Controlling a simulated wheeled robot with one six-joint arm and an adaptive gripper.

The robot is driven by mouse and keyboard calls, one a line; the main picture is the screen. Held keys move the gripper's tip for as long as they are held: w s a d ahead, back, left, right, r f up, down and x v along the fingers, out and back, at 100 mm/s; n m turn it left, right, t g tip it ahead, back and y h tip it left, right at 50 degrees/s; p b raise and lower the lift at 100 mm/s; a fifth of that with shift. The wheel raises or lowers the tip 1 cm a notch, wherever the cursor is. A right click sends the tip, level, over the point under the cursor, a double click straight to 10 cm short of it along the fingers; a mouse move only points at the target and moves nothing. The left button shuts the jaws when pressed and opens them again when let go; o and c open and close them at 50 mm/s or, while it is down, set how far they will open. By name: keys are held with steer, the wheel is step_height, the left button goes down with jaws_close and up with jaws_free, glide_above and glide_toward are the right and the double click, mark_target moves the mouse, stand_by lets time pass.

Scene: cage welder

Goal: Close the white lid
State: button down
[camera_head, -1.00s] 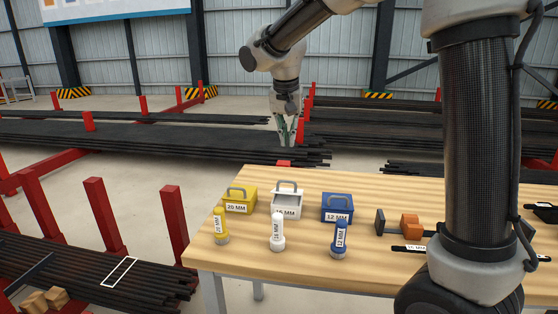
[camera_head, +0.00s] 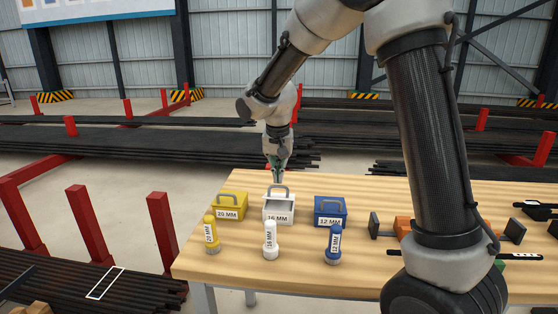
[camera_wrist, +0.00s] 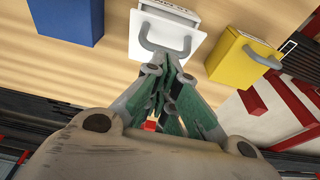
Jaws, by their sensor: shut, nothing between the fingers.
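The white box (camera_head: 278,217), labelled 16 MM, stands on the wooden table between a yellow and a blue box. Its white lid (camera_wrist: 170,38) with a grey handle (camera_wrist: 163,46) is raised at the box's far side, and the box's opening shows in the head view. My gripper (camera_head: 278,176) is shut and empty, just behind the raised lid. In the wrist view my gripper (camera_wrist: 170,66) has its fingertips close to the lid's handle; I cannot tell if they touch it.
The yellow 20 MM box (camera_head: 230,206) and blue 12 MM box (camera_head: 330,211) are closed on either side. Yellow (camera_head: 211,235), white (camera_head: 270,240) and blue (camera_head: 334,244) cylinders stand in front. Orange clamp-like objects (camera_head: 403,228) lie at right. Red posts (camera_head: 160,220) stand off the table.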

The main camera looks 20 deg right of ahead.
mark_target(277, 197)
steer(key=shift+f, duration=0.3)
steer(key=shift+s, duration=0.1)
steer(key=shift+s+a+f, duration=0.35)
steer(key=shift+s+f, duration=0.45)
steer(key=shift+s, duration=0.05)
steer(key=shift+s+a+f, duration=0.35)
steer(key=shift+s+f, duration=0.4)
steer(key=shift+s, duration=0.05)
steer(key=shift+w+r, duration=0.1)
steer(key=shift+w, duration=0.05)
